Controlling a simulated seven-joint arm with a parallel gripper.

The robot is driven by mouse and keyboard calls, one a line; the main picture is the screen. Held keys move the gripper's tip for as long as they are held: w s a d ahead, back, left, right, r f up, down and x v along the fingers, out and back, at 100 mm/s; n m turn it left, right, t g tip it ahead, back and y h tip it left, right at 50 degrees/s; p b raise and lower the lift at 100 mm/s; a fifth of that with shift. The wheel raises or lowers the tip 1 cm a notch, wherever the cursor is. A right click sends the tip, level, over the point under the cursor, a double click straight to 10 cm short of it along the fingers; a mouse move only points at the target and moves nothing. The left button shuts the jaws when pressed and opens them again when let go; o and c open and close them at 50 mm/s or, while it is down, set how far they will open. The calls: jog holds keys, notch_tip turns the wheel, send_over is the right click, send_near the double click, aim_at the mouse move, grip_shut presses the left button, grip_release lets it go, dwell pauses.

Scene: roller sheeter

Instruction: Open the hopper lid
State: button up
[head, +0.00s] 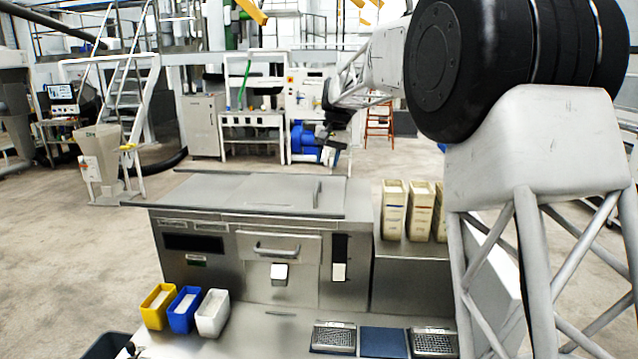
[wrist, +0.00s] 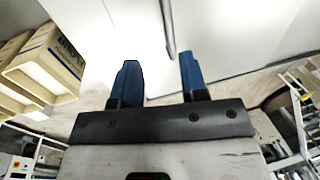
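The hopper lid (head: 272,196) is a flat grey metal panel on top of the steel machine and lies flat. An upright bar handle (head: 317,194) stands near its right end. My gripper (head: 330,153) is in the air above and just behind the handle in the head view, pointing down. In the wrist view, my gripper (wrist: 158,62) has two blue fingers apart with nothing between them. The thin grey handle (wrist: 168,30) appears beyond the fingertips, in line with the gap. The pale lid surface (wrist: 235,30) fills the background. I see no contact.
Several cream boxes (head: 394,208) stand right of the lid; they also show in the wrist view (wrist: 48,62). Yellow (head: 158,305), blue (head: 185,308) and white (head: 212,313) bins sit on the front ledge. A drawer handle (head: 277,250) projects from the front. The lid top is otherwise clear.

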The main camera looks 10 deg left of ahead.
aim_at(318, 185)
jog(key=shift+w+a+f, duration=0.25)
jog(key=shift+w+a, duration=0.35)
jog(key=shift+w, duration=0.1)
jog(key=shift+f, duration=0.1)
jog(key=shift+a+f, duration=0.25)
jog(key=shift+f, duration=1)
jog(key=shift+a+f, duration=0.25)
jog(key=shift+f, duration=1)
jog(key=shift+a+f, duration=0.25)
jog(key=shift+f, duration=1)
grip_shut()
